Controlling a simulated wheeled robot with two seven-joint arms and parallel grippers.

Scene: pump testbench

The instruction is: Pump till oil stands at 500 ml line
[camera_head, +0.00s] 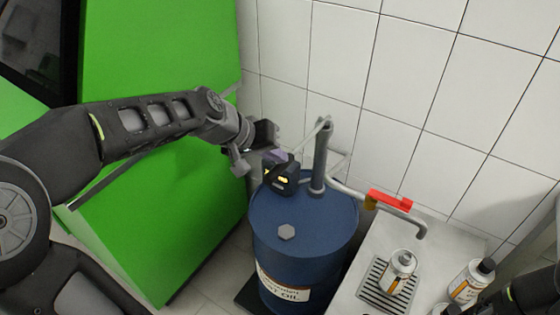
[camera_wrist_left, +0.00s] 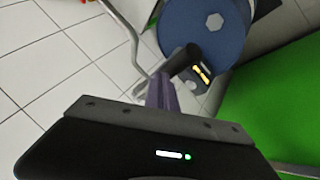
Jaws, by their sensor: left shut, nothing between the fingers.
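A blue oil drum (camera_head: 285,235) stands on the floor; it also shows in the left wrist view (camera_wrist_left: 235,45). A grey pump column (camera_head: 320,160) rises from its lid, with a thin lever at its top. A black unit with a lit yellow display (camera_head: 283,180) sits by the drum's lid. My left gripper (camera_head: 277,157) is shut and empty, just left of the pump column and above the black unit. Its closed fingers show in the left wrist view (camera_wrist_left: 160,92). A white bottle (camera_head: 401,268) stands on the drain grate; its oil level cannot be read.
Another bottle (camera_head: 471,280) stands at right, near dark parts of my right arm. A green cabinet (camera_head: 150,220) is close on the left; a tiled wall (camera_head: 400,90) is behind.

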